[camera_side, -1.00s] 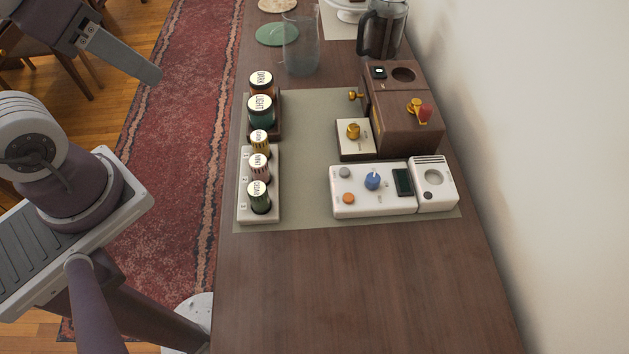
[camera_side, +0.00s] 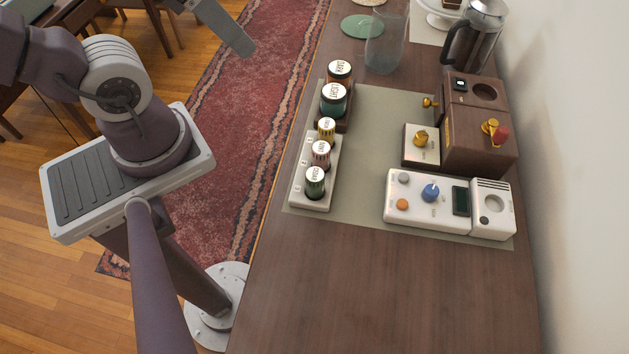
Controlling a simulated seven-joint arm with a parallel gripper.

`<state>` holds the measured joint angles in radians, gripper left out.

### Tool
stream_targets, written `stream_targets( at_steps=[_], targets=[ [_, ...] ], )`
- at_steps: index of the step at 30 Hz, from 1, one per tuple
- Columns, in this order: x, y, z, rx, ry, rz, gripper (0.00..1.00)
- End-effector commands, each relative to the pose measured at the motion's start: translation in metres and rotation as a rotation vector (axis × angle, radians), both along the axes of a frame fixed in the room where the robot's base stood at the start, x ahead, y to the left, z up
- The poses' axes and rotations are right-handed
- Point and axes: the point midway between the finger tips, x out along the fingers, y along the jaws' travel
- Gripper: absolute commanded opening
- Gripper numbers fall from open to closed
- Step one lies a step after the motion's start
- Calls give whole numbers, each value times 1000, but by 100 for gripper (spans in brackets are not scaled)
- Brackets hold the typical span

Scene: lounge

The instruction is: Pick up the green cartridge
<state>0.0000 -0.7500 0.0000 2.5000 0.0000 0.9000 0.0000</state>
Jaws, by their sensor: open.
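The green cartridge (camera_side: 315,184) has a white labelled cap and stands upright in the nearest slot of a white rack (camera_side: 299,195) on the left of the mat. A pink cartridge (camera_side: 321,157) and a yellow cartridge (camera_side: 326,133) stand behind it in the same rack. My gripper (camera_side: 228,29) shows only in part at the top edge, as a grey finger above the rug. It is open, well apart from the green cartridge, up and to its left. The rest of the gripper is out of frame.
Two larger labelled jars, one teal (camera_side: 333,104) and one brown (camera_side: 340,78), stand behind the rack. A white control box (camera_side: 415,211), a brown machine (camera_side: 470,150), a glass pitcher (camera_side: 385,45) and a coffee press (camera_side: 480,35) are nearby. The front tabletop (camera_side: 390,290) is clear.

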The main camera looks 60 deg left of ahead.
Motion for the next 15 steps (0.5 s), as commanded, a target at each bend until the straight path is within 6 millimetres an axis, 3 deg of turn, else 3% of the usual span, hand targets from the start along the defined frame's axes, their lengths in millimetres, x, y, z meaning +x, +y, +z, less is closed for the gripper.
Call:
stream_targets(
  at_steps=[10, 13, 15],
  targets=[
    [3, 0, -3, 38, 20, -39, 54],
    [19, -3, -21, 219, 122, -266, 54],
    [36, -12, -43, 385, 231, -569, 54]
  ],
)
